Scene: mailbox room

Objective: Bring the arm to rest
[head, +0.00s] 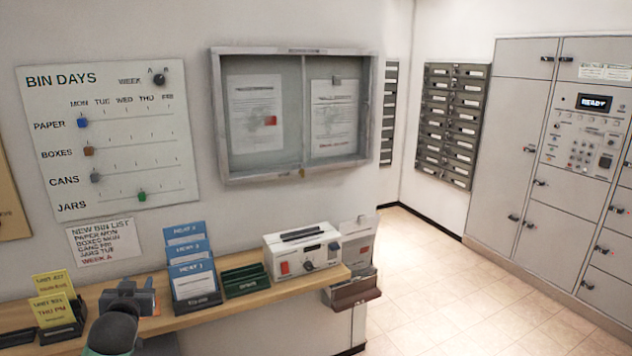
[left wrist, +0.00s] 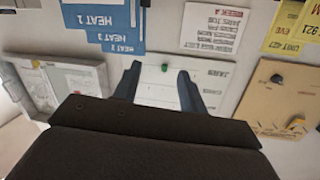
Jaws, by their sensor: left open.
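My left gripper (head: 130,292) is above the wooden shelf at the lower left in the head view, between the yellow cards and the blue booklets. In the left wrist view its two fingers (left wrist: 157,83) stand apart with nothing held between them. Beyond the fingers is the BIN DAYS board, seen upside down, with its green slider knob (left wrist: 165,68). In the head view the same board (head: 110,135) hangs on the wall. My right gripper is not in either view.
On the shelf (head: 222,305) stand yellow cards (head: 50,300), blue booklets (head: 190,262), a green rack (head: 245,280) and a white device (head: 303,250). A glass notice case (head: 292,172) hangs above. Grey lockers (head: 515,140) line the right side. The tiled floor (head: 440,285) is clear.

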